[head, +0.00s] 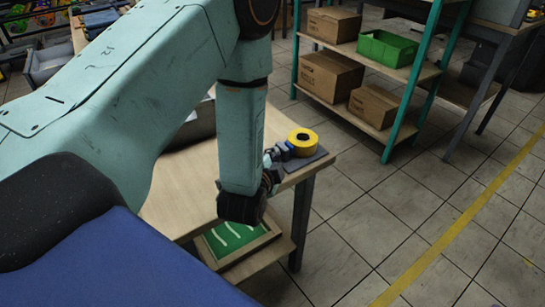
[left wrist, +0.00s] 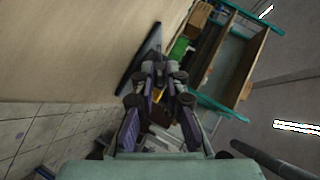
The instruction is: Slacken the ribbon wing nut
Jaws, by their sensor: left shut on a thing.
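A yellow ribbon roll (head: 302,139) sits on a dark grey base plate (head: 306,158) at the corner of the wooden table. My left gripper (head: 281,152) reaches to the left side of the roll, and my arm hides part of it. In the left wrist view, my left gripper (left wrist: 159,78) has its fingertips close together at the dark base plate (left wrist: 139,68). It is shut on the ribbon wing nut, which the fingers mostly hide. A little yellow of the roll shows between the fingers. My right gripper is not in view.
The wooden table (head: 180,190) has a clear top below my arm. A green tray (head: 232,238) is on its lower shelf. A teal-framed shelf (head: 398,95) with cardboard boxes (head: 332,76) and a green bin (head: 390,48) stands behind. The tiled floor at right is open.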

